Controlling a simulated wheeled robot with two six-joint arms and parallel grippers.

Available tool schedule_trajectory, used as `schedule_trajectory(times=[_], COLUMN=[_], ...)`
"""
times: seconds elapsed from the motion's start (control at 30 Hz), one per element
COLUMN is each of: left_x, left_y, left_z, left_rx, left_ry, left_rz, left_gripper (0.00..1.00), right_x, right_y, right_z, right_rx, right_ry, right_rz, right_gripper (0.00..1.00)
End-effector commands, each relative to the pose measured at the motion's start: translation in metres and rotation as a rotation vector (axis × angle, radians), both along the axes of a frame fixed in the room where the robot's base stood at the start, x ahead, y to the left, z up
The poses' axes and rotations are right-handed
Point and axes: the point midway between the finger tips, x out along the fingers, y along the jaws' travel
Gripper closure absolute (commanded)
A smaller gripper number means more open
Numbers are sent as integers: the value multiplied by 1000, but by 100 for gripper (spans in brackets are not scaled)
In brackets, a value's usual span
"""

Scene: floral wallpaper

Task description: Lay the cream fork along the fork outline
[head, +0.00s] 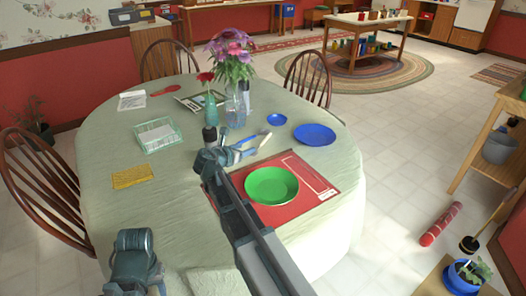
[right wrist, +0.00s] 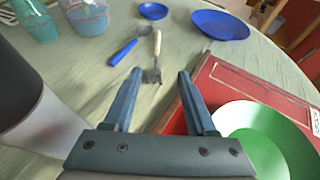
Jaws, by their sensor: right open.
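The cream fork (head: 265,138) lies on the green tablecloth beyond the red placemat (head: 224,192). In the right wrist view the fork (right wrist: 157,48) has its handle pointing away and its dark tines toward me, between the fingertips in the picture. My right gripper (head: 242,153) is open, with its empty jaws (right wrist: 160,74) near the tine end; I cannot tell the height gap. Pale outlines show on the placemat's right part (head: 326,194); the fork outline cannot be made out, and my right arm hides part of the mat's left side.
A green plate (head: 271,185) sits on the placemat. A blue-handled spoon (right wrist: 124,51) lies left of the fork. A small blue dish (head: 277,119), a large blue plate (head: 315,134) and flower vases (head: 211,108) stand beyond. A wire basket (head: 158,137) is at left.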

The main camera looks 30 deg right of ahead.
Motion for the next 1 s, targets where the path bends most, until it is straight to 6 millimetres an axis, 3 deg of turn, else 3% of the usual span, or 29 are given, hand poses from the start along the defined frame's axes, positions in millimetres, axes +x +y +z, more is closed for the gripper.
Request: schedule_trajectory(times=[0.07,0.37,0.73,1.0], left_x=[0,0,0,0], left_y=[0,0,0,0], left_z=[-14,-18,-44,-47], left_rx=[0,0,0,0], left_ry=[0,0,0,0], left_rz=[0,0,0,0], left_gripper=[49,49,49,49], right_x=[0,4,36,43], right_y=[0,-5,-55,-67], right_z=[-14,-18,-44,-48], right_rx=[0,0,1,0], right_ry=[0,0,0,0], right_rz=[0,-1,-2,0], right_gripper=[43,43,43,43])
